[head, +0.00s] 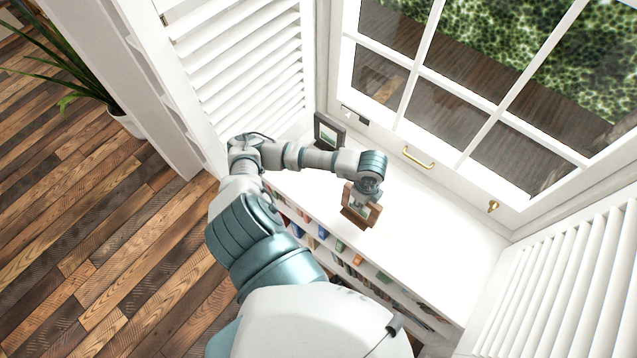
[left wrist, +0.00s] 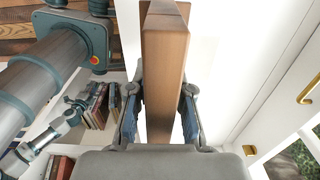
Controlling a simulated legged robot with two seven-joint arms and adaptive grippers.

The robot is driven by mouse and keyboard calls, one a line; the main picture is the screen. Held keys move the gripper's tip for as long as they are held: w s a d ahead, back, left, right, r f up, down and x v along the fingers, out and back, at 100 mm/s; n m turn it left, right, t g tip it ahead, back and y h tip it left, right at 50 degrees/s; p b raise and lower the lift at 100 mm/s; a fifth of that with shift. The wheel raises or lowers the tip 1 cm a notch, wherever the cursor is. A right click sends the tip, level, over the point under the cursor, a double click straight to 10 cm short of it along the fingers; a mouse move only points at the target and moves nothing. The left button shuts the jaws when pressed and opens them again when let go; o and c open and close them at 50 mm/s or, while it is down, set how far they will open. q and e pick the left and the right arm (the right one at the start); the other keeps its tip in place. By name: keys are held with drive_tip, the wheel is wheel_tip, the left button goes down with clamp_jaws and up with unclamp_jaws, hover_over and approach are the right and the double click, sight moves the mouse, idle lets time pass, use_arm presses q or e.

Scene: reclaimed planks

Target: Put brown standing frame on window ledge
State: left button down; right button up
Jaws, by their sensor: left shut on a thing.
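My left gripper (head: 364,190) is shut on the frame from above. In the left wrist view the frame (left wrist: 164,70) shows edge-on between the two fingers of the gripper (left wrist: 160,112). The gripper hides part of the frame's top. I cannot tell whether its base touches the ledge.
A dark grey standing frame (head: 327,132) stands at the ledge's left end. The window has a brass handle (head: 418,158) and a brass latch (head: 493,206). Shelves with books (head: 345,262) lie below the ledge. White shutters (head: 245,70) flank it. The ledge's right half is clear.

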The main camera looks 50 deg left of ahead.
use_arm(q)
drive_tip(key=s+a+p, duration=0.4)
drive_tip(key=s+a, duration=0.2)
drive_tip(key=s, duration=0.6)
drive_tip(key=w+a+f+p, duration=0.1)
drive_tip(key=w+a+f, duration=0.3)
drive_tip(key=w+a, duration=0.5)
drive_tip(key=shift+a+f+p, duration=0.15)
drive_tip(key=shift+a+p, duration=0.25)
drive_tip(key=shift+a, duration=1.6)
use_arm(e)
drive_tip(key=s+d+r, duration=0.1)
drive_tip(key=s+r, duration=0.2)
drive_tip(key=s, duration=0.2)
drive_tip(key=shift+s+r, duration=0.2)
drive_tip(key=shift+s, duration=0.2)
use_arm(q)
drive_tip(key=c, duration=1.1)
unclamp_jaws()
drive_tip(key=shift+o, duration=0.2)
